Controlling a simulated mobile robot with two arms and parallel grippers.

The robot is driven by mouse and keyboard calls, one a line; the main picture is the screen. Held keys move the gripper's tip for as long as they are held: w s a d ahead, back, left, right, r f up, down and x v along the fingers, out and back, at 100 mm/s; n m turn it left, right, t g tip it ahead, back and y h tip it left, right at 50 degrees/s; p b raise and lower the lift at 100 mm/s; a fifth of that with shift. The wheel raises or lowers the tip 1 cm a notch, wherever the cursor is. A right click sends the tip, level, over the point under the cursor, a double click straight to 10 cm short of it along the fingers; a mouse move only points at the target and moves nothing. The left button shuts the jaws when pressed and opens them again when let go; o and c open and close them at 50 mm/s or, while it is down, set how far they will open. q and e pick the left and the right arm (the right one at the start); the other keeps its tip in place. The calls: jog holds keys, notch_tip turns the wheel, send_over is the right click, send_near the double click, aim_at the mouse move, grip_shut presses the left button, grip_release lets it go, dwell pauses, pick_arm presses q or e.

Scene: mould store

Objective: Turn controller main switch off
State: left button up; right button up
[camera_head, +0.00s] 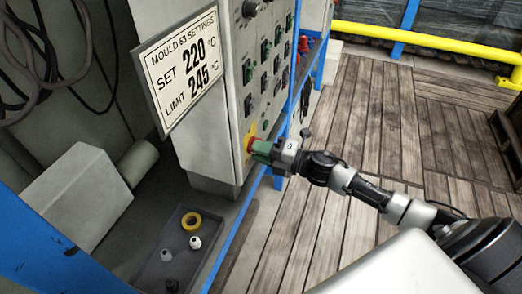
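The controller (208,125) is a grey cabinet with rows of dark, green and red switches on its front panel. Its main switch (250,144) is a red knob on a yellow plate low on that panel. My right gripper (259,151) is at the switch, with its green fingertips against or around the red knob. The fingers hide part of the knob, so its turned position and the grip on it are unclear. My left gripper is not in view.
A dark tray (186,224) below holds a yellow ring and small fittings. Blue rails (238,236) edge the bench. A yellow barrier (425,43) crosses the back; the plank floor (375,110) is largely clear.

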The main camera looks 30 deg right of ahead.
jog(key=o, duration=0.3)
jog(key=shift+d, duration=0.1)
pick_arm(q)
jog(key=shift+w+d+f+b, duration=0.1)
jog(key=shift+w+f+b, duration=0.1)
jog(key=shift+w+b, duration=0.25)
pick_arm(e)
jog(key=v, duration=1)
jog(key=shift+s+d, duration=0.15)
jog(key=shift+s, duration=0.2)
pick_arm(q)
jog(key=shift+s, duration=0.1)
